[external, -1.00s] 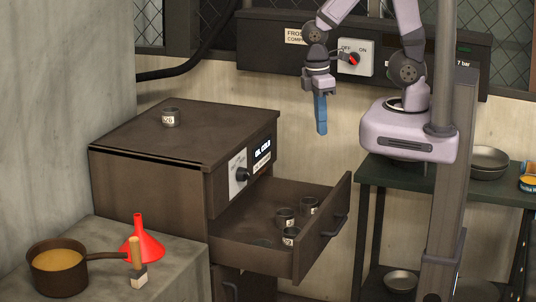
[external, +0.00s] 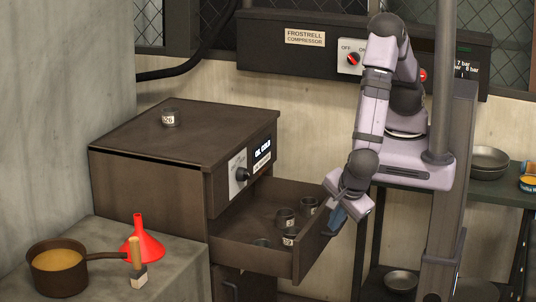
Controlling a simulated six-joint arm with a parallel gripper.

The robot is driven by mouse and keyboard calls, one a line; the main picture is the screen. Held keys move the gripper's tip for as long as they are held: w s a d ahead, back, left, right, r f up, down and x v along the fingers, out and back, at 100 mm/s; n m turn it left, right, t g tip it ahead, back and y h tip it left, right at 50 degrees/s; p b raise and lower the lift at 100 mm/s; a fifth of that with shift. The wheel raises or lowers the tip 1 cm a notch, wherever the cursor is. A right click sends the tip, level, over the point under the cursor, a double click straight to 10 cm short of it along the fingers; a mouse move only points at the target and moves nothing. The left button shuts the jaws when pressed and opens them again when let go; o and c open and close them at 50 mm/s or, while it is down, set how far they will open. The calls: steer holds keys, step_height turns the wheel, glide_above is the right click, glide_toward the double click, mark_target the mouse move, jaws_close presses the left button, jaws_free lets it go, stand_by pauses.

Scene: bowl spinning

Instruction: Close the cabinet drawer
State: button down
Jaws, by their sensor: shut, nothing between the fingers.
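The brown cabinet (external: 150,155) stands at the left centre, and its drawer (external: 262,249) is pulled out toward the lower right. Several small labelled metal cups (external: 285,217) stand inside the drawer. My gripper (external: 337,218) has blue fingers and is shut and empty. It is at the outer face of the drawer front, near its upper right end. My gripper and wrist hide that end of the drawer front and the handle. I cannot tell whether the fingers touch the drawer.
A labelled cup (external: 169,118) stands on the cabinet top. A pot (external: 59,268), a red funnel (external: 142,242) and a brush (external: 137,265) are on the ledge at the lower left. A dark shelf (external: 500,193) with bowls (external: 489,162) stands at the right. The compressor panel (external: 305,25) is behind.

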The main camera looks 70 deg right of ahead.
steer(key=s+a+f+n+t, duration=0.2)
steer(key=s+f+n, duration=0.15)
steer(key=n, duration=0.25)
steer(key=p, duration=0.3)
glide_toward(310, 260)
steer(key=s+x, duration=0.1)
steer(key=x, duration=0.3)
steer(key=shift+w+d+y, duration=0.15)
steer(key=shift+w+y, duration=0.15)
steer(key=shift+w, duration=0.35)
